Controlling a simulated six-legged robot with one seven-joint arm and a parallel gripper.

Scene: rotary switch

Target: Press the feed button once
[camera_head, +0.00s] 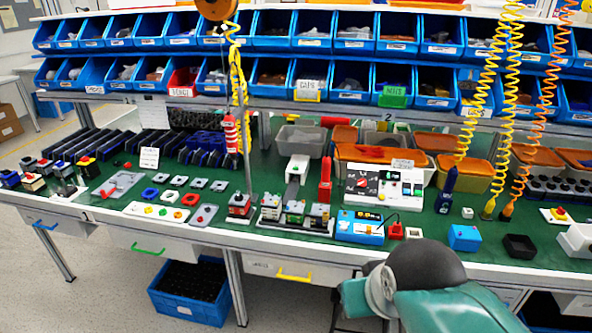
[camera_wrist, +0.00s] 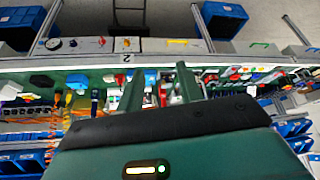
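A white control box (camera_head: 385,187) stands on the green bench, right of centre in the head view. The labels are too small to read, so I cannot tell which one is the feed button. My gripper (camera_wrist: 159,84) is open and empty in the wrist view, its two green fingers apart. The bench appears upside down beyond them, with small devices blurred between the fingers. In the head view my arm is at the lower right, in front of the bench.
A blue box (camera_head: 464,238) and a black tray (camera_head: 519,246) lie to the right. Coiled yellow hoses (camera_head: 489,110) hang behind. Blue bins line the back.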

